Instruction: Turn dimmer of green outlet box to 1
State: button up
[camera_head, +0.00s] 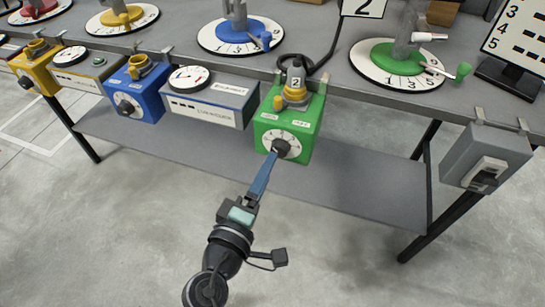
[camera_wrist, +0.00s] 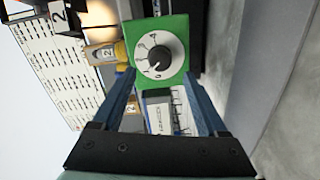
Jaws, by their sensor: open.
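The green outlet box (camera_head: 305,112) hangs at the front edge of the workbench. Its front has a round white dial with a black dimmer knob (camera_head: 282,146). My gripper (camera_head: 272,154) is in front of the dial, with its fingertips close to the knob. In the wrist view, the green box (camera_wrist: 175,28) and the knob (camera_wrist: 153,62) lie ahead, between the two blue fingers of my open gripper (camera_wrist: 159,75). A light mark shows on the knob's lower side, towards a digit that looks like 0. I cannot tell whether the fingers touch the knob.
A blue box with a gauge (camera_head: 208,108) hangs left of the green box, with a blue outlet box (camera_head: 145,98) beyond. A grey switch box (camera_head: 486,155) hangs at the right. A green numbered disc (camera_head: 403,65) stands on the bench (camera_head: 330,70). The floor in front is clear.

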jog(key=v, duration=0.7)
jog(key=shift+s, duration=0.25)
jog(key=w+d+r+m+t+y, duration=0.1)
jog(key=w+r+m, duration=0.2)
jog(key=r, duration=0.6)
jog(key=w+d+r+m+t, duration=0.1)
jog(key=w+r+m+t, duration=0.15)
jog(key=r, duration=0.65)
jog(key=w+d+r+m+t+y, duration=0.15)
jog(key=r+m, duration=0.25)
jog(key=r, duration=0.5)
jog(key=s+d+r+m+t+y+p, duration=0.1)
jog(key=s+r+t+y, duration=0.3)
jog(key=r, duration=0.8)
jog(key=s+r+m+t+h, duration=0.15)
jog(key=s+r, duration=0.45)
jog(key=r, duration=0.6)
notch_tip(320, 180, up, 25)
jog(key=y+p, duration=0.1)
jog(key=p, duration=2.5)
jog(key=shift+w+f, duration=0.2)
jog(key=shift+w, duration=0.15)
jog(key=shift+t, duration=0.25)
